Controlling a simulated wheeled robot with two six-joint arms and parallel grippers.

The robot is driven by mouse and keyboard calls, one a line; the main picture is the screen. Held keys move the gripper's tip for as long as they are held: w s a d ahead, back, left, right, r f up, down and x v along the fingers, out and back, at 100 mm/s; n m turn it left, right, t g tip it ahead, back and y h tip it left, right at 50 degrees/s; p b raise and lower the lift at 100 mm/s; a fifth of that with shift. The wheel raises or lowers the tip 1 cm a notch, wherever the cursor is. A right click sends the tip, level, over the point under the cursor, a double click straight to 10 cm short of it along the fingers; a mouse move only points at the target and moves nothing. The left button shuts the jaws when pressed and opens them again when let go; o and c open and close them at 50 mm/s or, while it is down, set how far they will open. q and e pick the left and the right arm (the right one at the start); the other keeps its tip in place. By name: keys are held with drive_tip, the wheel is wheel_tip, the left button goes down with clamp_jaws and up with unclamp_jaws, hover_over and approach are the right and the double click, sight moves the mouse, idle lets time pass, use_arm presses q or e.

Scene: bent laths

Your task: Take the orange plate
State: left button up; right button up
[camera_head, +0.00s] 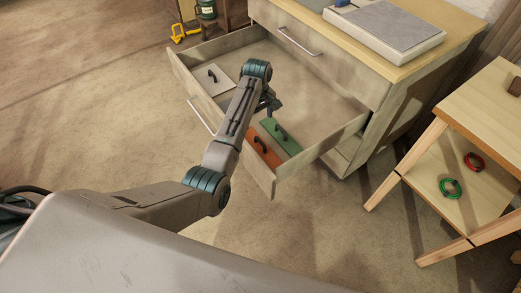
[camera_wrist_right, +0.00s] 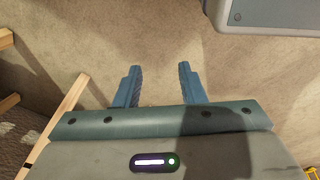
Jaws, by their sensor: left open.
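The orange plate (camera_head: 261,149) lies in the open drawer (camera_head: 268,183), near its front right corner, with a dark handle on top. My arm partly covers its left side. A green plate (camera_head: 283,139) with a dark handle lies right beside it. My left gripper (camera_head: 272,105) is open above the drawer, a little beyond the orange plate in the picture; its fingers are small and partly hidden by the wrist. My right gripper (camera_wrist_right: 159,68) shows in the right wrist view, open and empty above the floor.
A pale plate (camera_head: 212,79) with a dark handle lies in the drawer's far left part. The cabinet (camera_head: 330,62) rises behind the drawer. A wooden stand (camera_head: 490,115) at the right holds a red ring (camera_head: 475,162) and a green ring (camera_head: 450,188). Floor between is clear.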

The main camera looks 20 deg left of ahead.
sight(259, 139)
use_arm(q)
wheel_tip(259, 139, down, 3)
drive_tip(key=shift+b, duration=0.9)
drive_tip(key=shift+f, duration=0.4)
wheel_tip(259, 139, down, 4)
drive_tip(key=shift+f, duration=0.25)
drive_tip(key=f, duration=0.4)
drive_tip(key=shift+s+d+f+b, duration=0.2)
drive_tip(key=shift+d+f+b, duration=0.1)
drive_tip(key=shift+f+b, duration=0.1)
drive_tip(key=shift+f, duration=0.3)
drive_tip(key=c, duration=1.1)
use_arm(e)
drive_tip(key=w+a+r, duration=0.1)
drive_tip(key=w+r, duration=0.2)
drive_tip(key=r, duration=0.6)
